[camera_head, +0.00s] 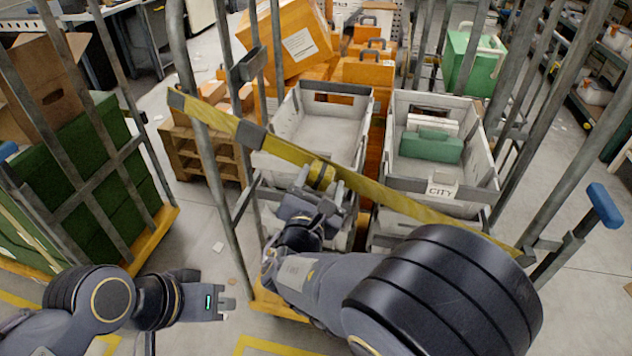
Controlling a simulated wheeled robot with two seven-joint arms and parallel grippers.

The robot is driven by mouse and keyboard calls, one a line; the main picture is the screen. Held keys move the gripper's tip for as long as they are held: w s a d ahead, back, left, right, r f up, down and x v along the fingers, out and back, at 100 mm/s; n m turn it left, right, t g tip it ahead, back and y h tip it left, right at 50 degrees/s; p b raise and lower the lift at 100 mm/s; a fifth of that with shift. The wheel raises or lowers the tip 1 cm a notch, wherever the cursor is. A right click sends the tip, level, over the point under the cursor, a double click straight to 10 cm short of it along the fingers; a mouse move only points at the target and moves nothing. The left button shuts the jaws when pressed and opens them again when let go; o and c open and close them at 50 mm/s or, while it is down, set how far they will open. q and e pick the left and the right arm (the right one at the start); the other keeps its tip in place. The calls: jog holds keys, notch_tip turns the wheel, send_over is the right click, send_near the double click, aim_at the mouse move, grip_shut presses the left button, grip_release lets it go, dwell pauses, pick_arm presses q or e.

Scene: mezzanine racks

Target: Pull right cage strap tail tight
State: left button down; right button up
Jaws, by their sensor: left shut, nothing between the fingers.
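A yellow strap (415,210) runs slantwise across the front of the right cage, from its left post down to its right side. A dark buckle (250,136) sits on the strap's left part. A short yellow strap tail (321,175) shows as a loop or roll at the strap's middle. My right gripper (323,186) is at this tail, with its fingers on either side of it. I cannot tell whether they are closed on it. My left gripper (226,303) is shut and empty, low at the left, apart from the strap.
Behind the strap, the cage holds grey totes (325,125), one marked CITY (441,190), and orange boxes (285,40). A cage with green crates (90,165) stands at left. A blue-handled bar (604,205) juts out at right. Open floor lies between the cages.

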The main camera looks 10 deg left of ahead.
jog(key=shift+o, duration=0.7)
jog(key=shift+a, duration=0.1)
jog(key=shift+s, duration=0.3)
jog(key=s+b, duration=0.1)
jog(key=s, duration=0.6)
jog(key=shift+s+a, duration=0.1)
